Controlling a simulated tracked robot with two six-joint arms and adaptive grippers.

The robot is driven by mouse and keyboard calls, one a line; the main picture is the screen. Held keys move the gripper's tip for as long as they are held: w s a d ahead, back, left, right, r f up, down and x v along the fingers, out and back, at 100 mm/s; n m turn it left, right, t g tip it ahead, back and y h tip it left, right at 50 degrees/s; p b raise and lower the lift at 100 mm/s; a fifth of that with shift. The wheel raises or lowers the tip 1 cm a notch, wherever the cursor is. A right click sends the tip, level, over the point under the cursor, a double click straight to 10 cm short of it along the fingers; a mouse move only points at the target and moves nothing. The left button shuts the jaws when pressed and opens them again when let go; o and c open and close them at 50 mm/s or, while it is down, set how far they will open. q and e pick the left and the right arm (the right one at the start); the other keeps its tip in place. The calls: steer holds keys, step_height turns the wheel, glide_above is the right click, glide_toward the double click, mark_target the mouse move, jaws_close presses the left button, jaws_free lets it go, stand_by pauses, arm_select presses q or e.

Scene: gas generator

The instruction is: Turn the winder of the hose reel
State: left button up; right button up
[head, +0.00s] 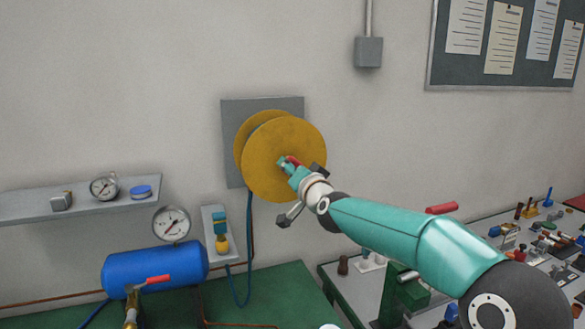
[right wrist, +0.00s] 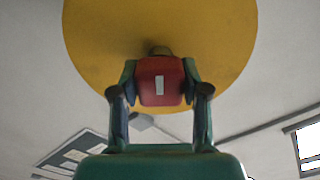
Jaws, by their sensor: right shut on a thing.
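The hose reel (head: 285,150) has yellow discs and is mounted on a grey wall plate (head: 233,110). Its yellow disc (right wrist: 90,40) fills the top of the right wrist view. The red winder handle (head: 293,160) stands out from the front disc. My right gripper (head: 288,165) is at the handle, and its arm comes in from the lower right. In the right wrist view my right gripper (right wrist: 160,82) is shut on the red winder handle (right wrist: 160,92), one finger on each side. The handle's far side is hidden. My left gripper is not in view.
A blue tank (head: 155,268) with a gauge (head: 171,223) stands at the lower left on a green surface (head: 265,295). A shelf (head: 85,202) is on the left wall. A blue hose (head: 249,230) hangs below the reel. A cluttered bench (head: 500,250) is at the right.

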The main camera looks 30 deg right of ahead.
steer(key=n, duration=0.3)
steer(key=f+n+p, duration=0.1)
steer(key=n, duration=0.1)
steer(key=shift+n, duration=0.4)
stand_by(0.3)
steer(key=o, duration=0.9)
steer(key=shift+o, duration=1.2)
steer(key=shift+r, duration=0.1)
steer(key=shift+r, duration=0.15)
